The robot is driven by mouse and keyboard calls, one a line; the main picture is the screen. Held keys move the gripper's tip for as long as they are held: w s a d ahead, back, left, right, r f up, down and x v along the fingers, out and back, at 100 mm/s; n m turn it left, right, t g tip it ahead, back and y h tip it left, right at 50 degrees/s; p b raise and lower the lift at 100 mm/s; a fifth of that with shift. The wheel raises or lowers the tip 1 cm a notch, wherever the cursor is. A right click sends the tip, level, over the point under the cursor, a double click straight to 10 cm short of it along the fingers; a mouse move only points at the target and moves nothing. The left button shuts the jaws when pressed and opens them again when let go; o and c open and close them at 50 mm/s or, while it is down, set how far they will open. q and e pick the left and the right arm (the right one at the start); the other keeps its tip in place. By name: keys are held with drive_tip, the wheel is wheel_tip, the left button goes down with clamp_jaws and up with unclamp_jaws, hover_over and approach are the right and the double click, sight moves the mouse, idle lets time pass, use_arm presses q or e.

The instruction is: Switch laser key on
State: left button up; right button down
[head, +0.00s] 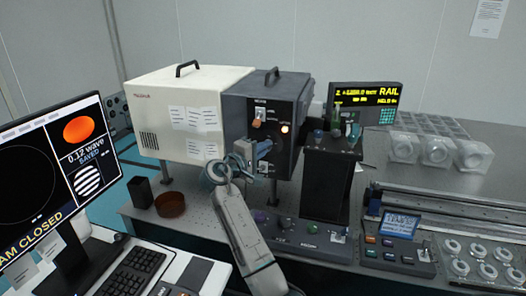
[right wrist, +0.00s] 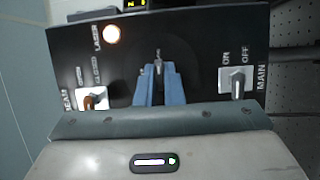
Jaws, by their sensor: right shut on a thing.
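The laser unit has a dark front panel (head: 284,112) on the right end of a cream housing (head: 180,86). My right gripper (head: 258,149) is at the middle of this panel. In the right wrist view, its two blue fingers (right wrist: 160,86) are shut on the small metallic laser key (right wrist: 158,66), which stands in the panel. The fingers hide much of the key, so its turn position is unclear. My left gripper is out of view.
An orange-brown BEAM knob (right wrist: 95,102) and a MAIN lever switch (right wrist: 237,82) flank the key. A black stand (head: 328,183) rises close right of the panel. A monitor (head: 60,180) reading "CLOSED" stands at left. A brown round dish (head: 170,204) sits on the table.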

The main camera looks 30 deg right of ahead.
drive_tip(key=c, duration=1.6)
unclamp_jaws()
drive_tip(key=shift+o, duration=0.2)
drive_tip(key=b+v, duration=0.3)
drive_tip(key=v, duration=0.7)
drive_tip(key=shift+s+a, duration=0.15)
drive_tip(key=shift+a, duration=0.2)
